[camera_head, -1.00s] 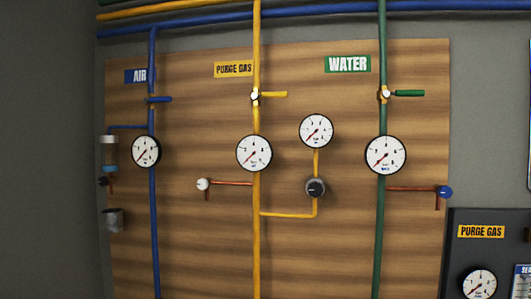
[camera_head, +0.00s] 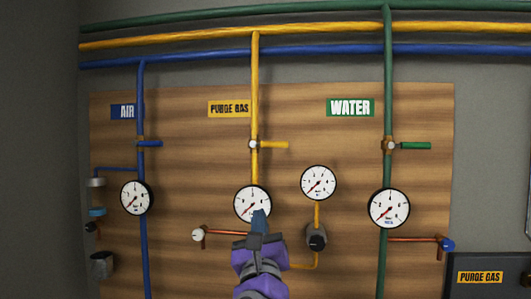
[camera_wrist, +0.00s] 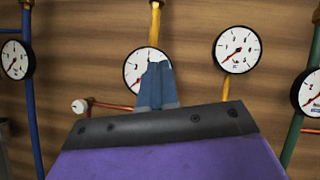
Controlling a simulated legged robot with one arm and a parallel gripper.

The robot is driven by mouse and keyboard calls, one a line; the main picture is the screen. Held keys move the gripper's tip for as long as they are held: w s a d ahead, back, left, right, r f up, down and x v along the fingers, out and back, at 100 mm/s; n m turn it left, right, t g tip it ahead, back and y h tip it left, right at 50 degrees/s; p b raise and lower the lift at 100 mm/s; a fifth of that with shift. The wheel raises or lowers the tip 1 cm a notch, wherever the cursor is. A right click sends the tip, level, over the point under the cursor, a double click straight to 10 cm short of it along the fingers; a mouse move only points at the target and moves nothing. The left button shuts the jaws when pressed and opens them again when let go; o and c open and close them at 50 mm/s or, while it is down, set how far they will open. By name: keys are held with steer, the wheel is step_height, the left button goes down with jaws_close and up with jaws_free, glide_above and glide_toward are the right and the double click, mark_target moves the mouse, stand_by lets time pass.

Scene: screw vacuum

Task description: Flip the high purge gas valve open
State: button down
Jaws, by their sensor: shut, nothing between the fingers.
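The high purge gas valve is on the yellow vertical pipe below the PURGE GAS label. Its yellow handle (camera_head: 273,145) sticks out to the right, horizontal and across the pipe. My gripper (camera_head: 260,218) is shut and empty, pointing up, and is seen below the handle in the head view. In the wrist view the fingers (camera_wrist: 157,85) are together and cover part of the purge gas gauge (camera_wrist: 136,66). The handle is not visible in the wrist view. The gripper looks apart from the handle; its distance from the board is hard to tell.
A second gauge (camera_head: 318,182) with a dark knob (camera_head: 317,238) is right of the yellow pipe. A red-brown side pipe (camera_head: 225,232) with a white knob is at left. The blue air handle (camera_head: 149,143) and green water handle (camera_head: 415,146) are also horizontal. Bare board surrounds the handle.

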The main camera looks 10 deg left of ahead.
mark_target(270, 144)
steer(key=r+m+h, duration=0.1)
steer(key=d+m+h, duration=0.1)
steer(key=m, duration=0.1)
steer(key=r+m+t+h+p, duration=0.1)
steer(key=m+h, duration=0.1)
steer(key=shift+w+d+r, duration=0.3)
steer(key=shift+w+r, duration=0.05)
steer(key=shift+w, duration=0.05)
steer(key=s+r+p+x, duration=0.1)
steer(key=r+p+x, duration=0.1)
steer(key=x, duration=1.1)
steer(key=shift+s+p, duration=0.3)
steer(key=shift+p, duration=0.2)
steer(key=shift+b, duration=0.3)
